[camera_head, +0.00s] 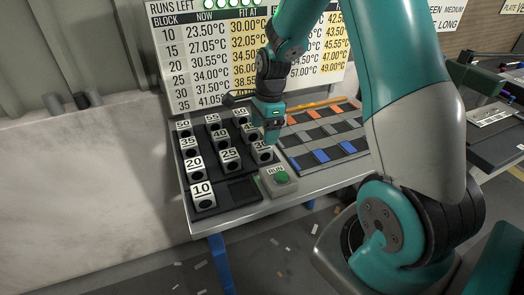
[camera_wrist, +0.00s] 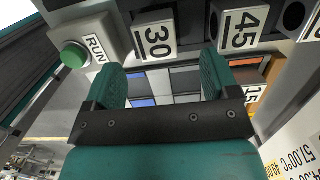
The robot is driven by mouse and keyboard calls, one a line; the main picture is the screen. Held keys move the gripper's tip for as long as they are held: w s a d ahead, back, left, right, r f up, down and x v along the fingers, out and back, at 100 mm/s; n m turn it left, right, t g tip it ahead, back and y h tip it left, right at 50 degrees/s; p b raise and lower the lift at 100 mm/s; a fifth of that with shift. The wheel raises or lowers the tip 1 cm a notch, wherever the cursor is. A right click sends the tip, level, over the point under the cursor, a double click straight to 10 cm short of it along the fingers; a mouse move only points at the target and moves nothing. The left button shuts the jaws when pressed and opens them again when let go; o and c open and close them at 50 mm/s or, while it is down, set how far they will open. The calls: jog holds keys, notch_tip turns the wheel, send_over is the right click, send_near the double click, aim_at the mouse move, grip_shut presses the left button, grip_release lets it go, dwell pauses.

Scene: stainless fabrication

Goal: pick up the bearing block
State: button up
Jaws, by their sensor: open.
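Several white-faced bearing blocks with dark round bores and printed numbers stand in a dark rack. Among them are block 30 (camera_head: 262,153), block 45 (camera_head: 249,132), block 25 (camera_head: 229,158) and block 10 (camera_head: 203,196). Which one the task means cannot be told. My gripper (camera_head: 271,134) is open, at the rack's right side close to blocks 30 and 45. In the wrist view my gripper (camera_wrist: 162,82) has its fingers apart with nothing visible between them. Block 30 (camera_wrist: 156,36) and block 45 (camera_wrist: 240,30) show beyond the fingers. A label 15 (camera_wrist: 252,94) shows right of them.
A green RUN button (camera_head: 281,178) on a grey box sits at the table's front. A slot (camera_head: 242,190) beside block 10 is empty. A tray with blue and orange pieces (camera_head: 338,148) lies right of the rack. A temperature board (camera_head: 205,50) stands behind.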

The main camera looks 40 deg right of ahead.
aim_at(262, 148)
jog(key=f, duration=0.4)
jog(key=a+f+p, duration=0.1)
jog(key=f, duration=0.1)
jog(key=shift+s+f, duration=0.1)
jog(key=shift+f, duration=0.2)
jog(key=c, duration=1.1)
jog(key=shift+c, duration=0.2)
jog(key=shift+r, duration=0.15)
